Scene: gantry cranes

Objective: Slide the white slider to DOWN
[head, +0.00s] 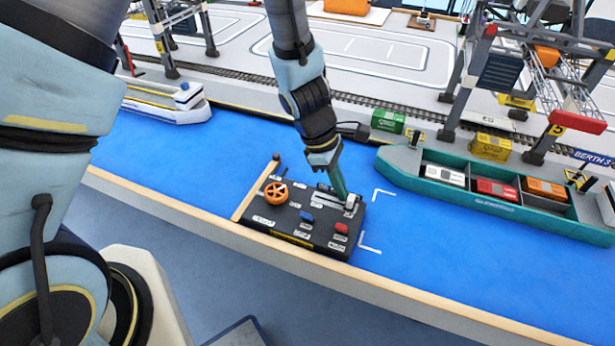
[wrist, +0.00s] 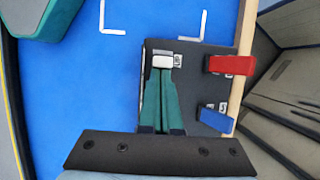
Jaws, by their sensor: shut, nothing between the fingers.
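The white slider (wrist: 163,62) sits at the end of its slot on a black control panel (wrist: 191,90), just beyond my fingertips in the wrist view. In the head view it shows as a small white knob (head: 350,201) near the panel's right edge. My gripper (head: 345,196) is shut, with its green fingers together and pointing down at the panel. Its tips (wrist: 163,74) touch or nearly touch the slider; I cannot tell which. The slot lies partly behind the fingers in the wrist view, and the labels are too small to read.
The panel also carries an orange wheel (head: 276,192), a blue switch (head: 306,217) and a red switch (head: 341,228). A teal ship (head: 470,196) with containers lies to the right.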

